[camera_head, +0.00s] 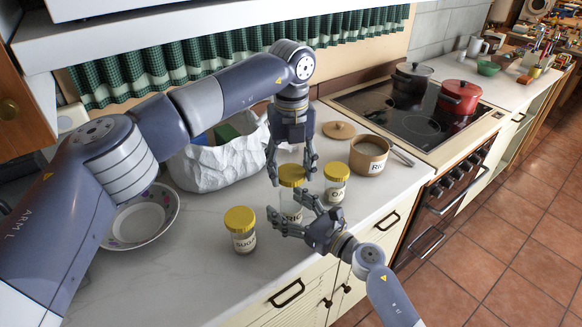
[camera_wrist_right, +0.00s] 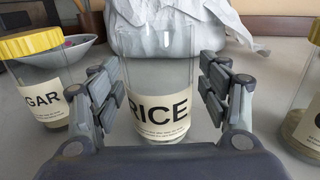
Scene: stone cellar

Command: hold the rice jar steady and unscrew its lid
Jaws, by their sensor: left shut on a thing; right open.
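The rice jar (camera_head: 293,207) stands on the counter, a clear glass jar with a white label, partly covered by my grippers. My left gripper (camera_head: 292,172) reaches down from above and is shut on the lid, one finger on each side. My right gripper (camera_head: 286,206) is low at the jar's near side and open. In the right wrist view, the jar (camera_wrist_right: 165,75) stands upright between the spread fingers (camera_wrist_right: 160,88), with the RICE label facing me. The lid is out of that view.
The sugar jar (camera_head: 241,232) stands left and a yellow-lidded jar (camera_head: 336,180) close right. Beyond are a canister (camera_head: 369,158), a round wooden lid (camera_head: 339,130) and a crumpled white bag (camera_head: 215,160). A bowl (camera_head: 145,222) is left; the counter's front edge is near.

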